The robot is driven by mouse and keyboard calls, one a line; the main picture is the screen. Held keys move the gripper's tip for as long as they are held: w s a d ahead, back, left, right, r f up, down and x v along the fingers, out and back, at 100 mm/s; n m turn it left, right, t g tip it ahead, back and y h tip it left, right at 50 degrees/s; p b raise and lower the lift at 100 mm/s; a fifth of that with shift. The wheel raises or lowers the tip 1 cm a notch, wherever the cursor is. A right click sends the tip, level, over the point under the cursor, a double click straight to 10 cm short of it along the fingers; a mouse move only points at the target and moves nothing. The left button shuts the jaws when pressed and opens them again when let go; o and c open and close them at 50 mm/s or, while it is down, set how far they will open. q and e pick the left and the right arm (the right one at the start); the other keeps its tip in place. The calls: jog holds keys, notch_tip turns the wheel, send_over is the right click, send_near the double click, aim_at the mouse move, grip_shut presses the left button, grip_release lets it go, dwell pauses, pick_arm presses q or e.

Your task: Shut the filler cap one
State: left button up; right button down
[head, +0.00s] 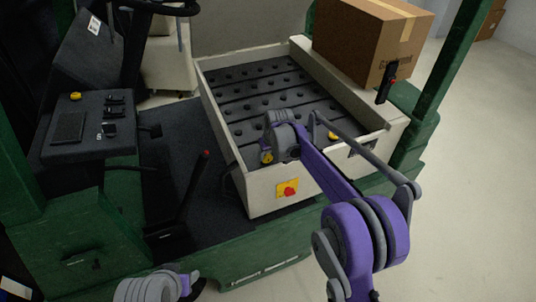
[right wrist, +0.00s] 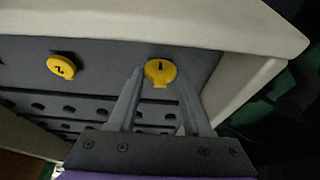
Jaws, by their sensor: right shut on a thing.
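Filler cap one (right wrist: 160,70) is a round yellow cap with a dark 1 and a small tab, set in the dark panel. In the right wrist view it sits between the fingertips of my right gripper (right wrist: 159,76), which is shut on it. In the head view the cap (head: 267,157) shows just by my right wrist, at the front left of the battery box; the wrist partly hides the gripper there. I cannot tell how far the cap is turned. Of my left arm only a part shows at the bottom; its gripper is not clearly visible.
A second yellow cap (right wrist: 61,67) sits to the left in the right wrist view. The pale box (head: 259,187) around the dark battery top has a red knob on yellow (head: 288,189). A cardboard carton (head: 368,45) stands behind it. A red-tipped lever (head: 197,185) rises at the left.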

jog(key=shift+w+a+r+g+p, duration=0.1)
jog(key=shift+w+r+g+p, duration=0.2)
jog(key=shift+g, duration=0.2)
jog(key=g+p, duration=0.1)
jog(key=w+g+h+p, duration=0.1)
jog(key=p, duration=0.1)
jog(key=w+g+p, duration=0.1)
jog(key=g, duration=0.1)
jog(key=shift+a+h, duration=0.25)
jog(key=shift+h, duration=0.05)
pick_arm(q)
jog(key=w+r+t+p, duration=0.1)
jog(key=w+r, duration=0.3)
jog(key=r, duration=0.5)
jog(key=shift+w+r+p, duration=0.25)
jog(key=shift+r+p, duration=0.05)
jog(key=shift+p, duration=0.1)
pick_arm(e)
jog(key=shift+w+a+f+g, duration=0.1)
jog(key=shift+f+g, duration=0.25)
jog(key=shift+g, duration=0.35)
jog(key=shift+c, duration=1.7)
grip_release()
jog(key=shift+f, duration=0.1)
